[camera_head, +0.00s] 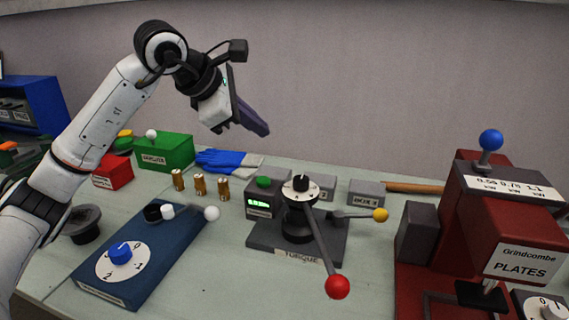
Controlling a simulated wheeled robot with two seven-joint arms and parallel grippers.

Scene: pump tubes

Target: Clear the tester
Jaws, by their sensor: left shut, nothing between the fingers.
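My left gripper (260,128) is shut and empty, held high above the back of the table, well clear of everything. A grey device labelled TORQUE (300,243) stands mid-table, with a dial, a lever ending in a red ball (337,287), a shorter lever with a yellow knob (380,215), and a small box with a lit green display (258,203). A blue device (150,245) with a numbered dial (121,253) and a white-knobbed lever lies to its left. Several brass cylinders (200,185) stand upright behind them. I cannot tell which device is the tester. My right gripper is out of view.
A red press labelled Grindcombe PLATES (515,228) stands at the right. A green box (165,153), a red box (113,172) and blue gloves (222,159) are at the back left. Grey boxes (367,192) and a wooden rod (412,188) lie behind. Table between the devices is bare.

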